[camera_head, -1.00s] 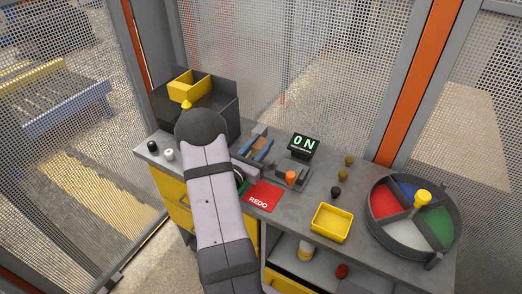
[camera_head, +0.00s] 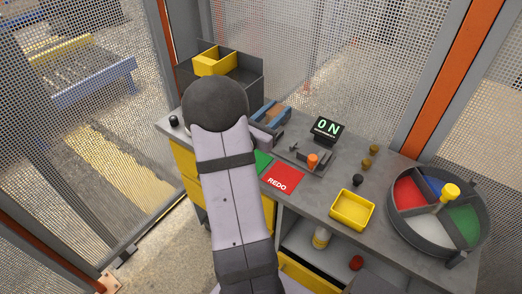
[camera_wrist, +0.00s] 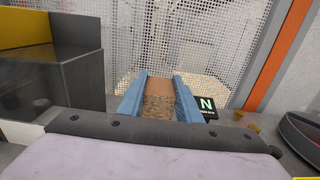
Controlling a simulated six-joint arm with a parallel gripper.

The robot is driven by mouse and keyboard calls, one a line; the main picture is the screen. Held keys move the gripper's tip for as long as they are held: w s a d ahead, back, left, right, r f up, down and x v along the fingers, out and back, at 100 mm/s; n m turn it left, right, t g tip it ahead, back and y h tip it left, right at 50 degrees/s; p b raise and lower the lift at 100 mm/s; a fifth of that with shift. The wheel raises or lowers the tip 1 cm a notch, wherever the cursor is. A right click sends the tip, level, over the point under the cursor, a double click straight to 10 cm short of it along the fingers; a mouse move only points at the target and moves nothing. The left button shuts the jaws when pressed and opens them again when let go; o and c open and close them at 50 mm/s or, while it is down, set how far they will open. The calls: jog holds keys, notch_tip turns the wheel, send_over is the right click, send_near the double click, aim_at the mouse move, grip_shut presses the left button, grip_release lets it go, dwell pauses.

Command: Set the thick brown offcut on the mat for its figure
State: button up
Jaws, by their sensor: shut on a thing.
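My gripper (camera_head: 269,118) has blue fingers, shut on the brown offcut (camera_wrist: 158,97), which shows between them in the wrist view as a wide brown block. It is held above the back of the bench, left of the display. The display (camera_head: 327,128) reads "0 N"; part of it also shows in the wrist view (camera_wrist: 206,104). The press-like fixture with an orange knob (camera_head: 313,160) stands in front of the display, with nothing visible in it. The red mat (camera_head: 282,178) marked "REDO" lies in front of the fixture. A green mat (camera_head: 263,161) lies left of it, mostly hidden by my arm.
A dark bin with a yellow box (camera_head: 213,62) stands at the back left. A yellow tray (camera_head: 352,209) and a round divided tray (camera_head: 440,212) stand to the right. Small knobs (camera_head: 366,165) lie between. Mesh fencing surrounds the bench.

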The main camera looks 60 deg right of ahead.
jog(key=b, duration=0.5)
send_over(263, 159)
jog(key=w, duration=0.3)
jog(key=a, duration=0.2)
jog(key=shift+s+d+f+b, duration=0.15)
jog(key=shift+f+b, duration=0.1)
jog(key=shift+f, duration=2.45)
jog(key=shift+s+d+f+b, duration=0.1)
jog(key=shift+f+b, duration=0.15)
jog(key=shift+f, duration=2.4)
jog(key=shift+f, duration=0.1)
jog(key=shift+f, duration=0.15)
jog(key=o, duration=1.2)
